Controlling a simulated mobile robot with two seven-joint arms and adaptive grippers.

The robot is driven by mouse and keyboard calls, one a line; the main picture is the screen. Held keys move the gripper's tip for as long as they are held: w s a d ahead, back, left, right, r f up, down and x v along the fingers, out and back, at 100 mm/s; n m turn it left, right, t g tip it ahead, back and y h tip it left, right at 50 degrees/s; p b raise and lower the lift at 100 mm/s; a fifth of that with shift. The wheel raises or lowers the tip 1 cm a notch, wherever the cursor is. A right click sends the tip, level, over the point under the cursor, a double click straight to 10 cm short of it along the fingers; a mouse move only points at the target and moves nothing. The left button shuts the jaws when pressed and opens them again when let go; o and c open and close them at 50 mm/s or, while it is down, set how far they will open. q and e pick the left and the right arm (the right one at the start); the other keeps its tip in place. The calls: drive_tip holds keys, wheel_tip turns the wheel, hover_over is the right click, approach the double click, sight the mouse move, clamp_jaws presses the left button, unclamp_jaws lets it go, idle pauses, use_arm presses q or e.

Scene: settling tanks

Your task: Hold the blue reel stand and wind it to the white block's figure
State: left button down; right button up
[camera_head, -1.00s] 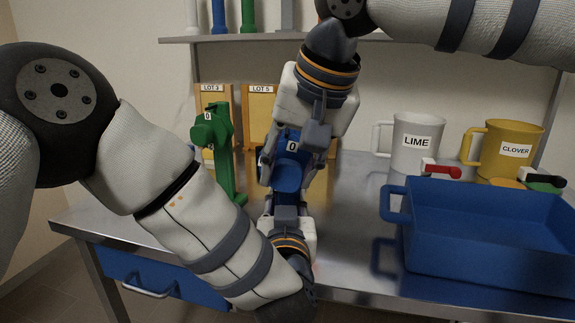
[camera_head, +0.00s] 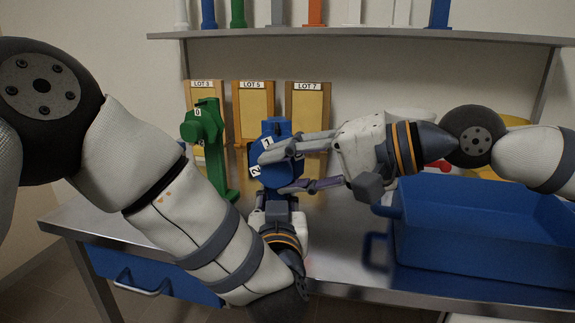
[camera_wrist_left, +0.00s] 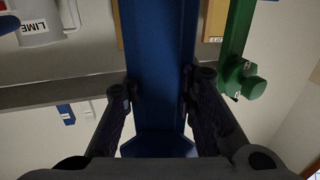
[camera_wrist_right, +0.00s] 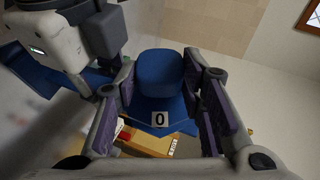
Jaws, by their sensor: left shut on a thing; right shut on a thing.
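The blue reel stand (camera_head: 270,128) stands upright on the metal bench, with figures 1 and 2 showing tilted on its reel in the head view. My right gripper (camera_head: 272,174) reaches in from the right and is shut on the reel. In the right wrist view the blue knob (camera_wrist_right: 160,72) lies between its fingers, with a 0 label (camera_wrist_right: 160,119) below. My left gripper (camera_wrist_left: 162,88) is shut on the stand's blue post (camera_wrist_left: 158,40), low down and partly hidden by my own arm in the head view. I cannot make out a white block.
A green reel stand (camera_head: 205,130) stands just left of the blue one. Wooden boards marked LOT 3, LOT 5 and LOT 7 (camera_head: 307,100) stand behind. A blue bin (camera_head: 480,270) fills the right of the bench. A shelf (camera_head: 350,37) runs above.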

drive_tip(key=shift+s+f+m+t+y, duration=0.1)
drive_tip(key=shift+f+m+t+y, duration=0.1)
drive_tip(key=shift+y, duration=0.5)
drive_tip(key=shift+s+f+m+t+y, duration=0.1)
drive_tip(key=shift+f+m+y, duration=0.1)
drive_tip(key=shift+y, duration=0.5)
drive_tip(key=shift+w, duration=0.1)
drive_tip(key=shift+r, duration=0.1)
drive_tip(key=o, duration=1.1)
drive_tip(key=shift+o, duration=0.2)
drive_tip(key=shift+w+d, duration=0.1)
